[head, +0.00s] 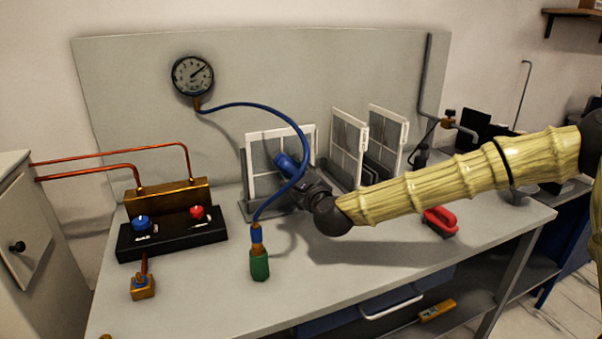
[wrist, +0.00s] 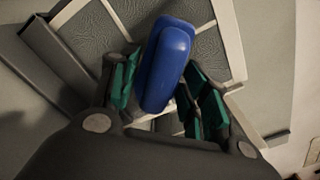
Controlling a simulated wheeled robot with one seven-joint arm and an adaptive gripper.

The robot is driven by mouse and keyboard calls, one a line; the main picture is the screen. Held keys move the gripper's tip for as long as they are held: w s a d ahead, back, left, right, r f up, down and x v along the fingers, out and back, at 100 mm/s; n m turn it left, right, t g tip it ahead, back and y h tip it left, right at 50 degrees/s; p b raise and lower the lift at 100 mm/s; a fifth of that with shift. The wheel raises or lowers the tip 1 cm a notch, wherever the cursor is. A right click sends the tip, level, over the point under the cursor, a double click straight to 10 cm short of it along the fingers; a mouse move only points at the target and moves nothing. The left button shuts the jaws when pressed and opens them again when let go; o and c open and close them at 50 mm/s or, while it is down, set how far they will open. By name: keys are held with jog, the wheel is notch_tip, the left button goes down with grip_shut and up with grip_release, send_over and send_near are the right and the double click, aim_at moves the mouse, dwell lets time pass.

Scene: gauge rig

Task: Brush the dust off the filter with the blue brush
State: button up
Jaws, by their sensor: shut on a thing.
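My gripper (wrist: 160,95) is shut on the blue brush (wrist: 167,62), its green-lined fingers on either side of the blue handle. In the head view the blue brush (head: 288,164) is in front of the left white-framed filter (head: 263,150). The filter also shows in the wrist view (wrist: 207,62), grey mesh with white bars, directly behind the brush. The brush's bristles are hidden, so I cannot tell whether they touch the filter. Two more white-framed filters (head: 347,145) (head: 386,140) stand to the right. Dust is too fine to make out.
A blue hose (head: 297,120) from the gauge (head: 192,76) passes in front of the filter to a green fitting (head: 259,264). A black valve box (head: 172,233) stands left. The front middle of the bench is clear.

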jog(key=shift+s+a+b, duration=0.15)
jog(key=shift+s+a, duration=0.1)
jog(key=shift+a, duration=0.55)
jog(key=shift+s+a+b, duration=0.1)
jog(key=shift+s+a, duration=0.1)
jog(key=shift+a, duration=0.55)
jog(key=shift+s+a+b, duration=0.15)
jog(key=shift+s+a, duration=0.1)
jog(key=shift+a, duration=0.55)
jog(key=v, duration=0.6)
jog(key=shift+b+v, duration=0.45)
jog(key=shift+v, duration=1.05)
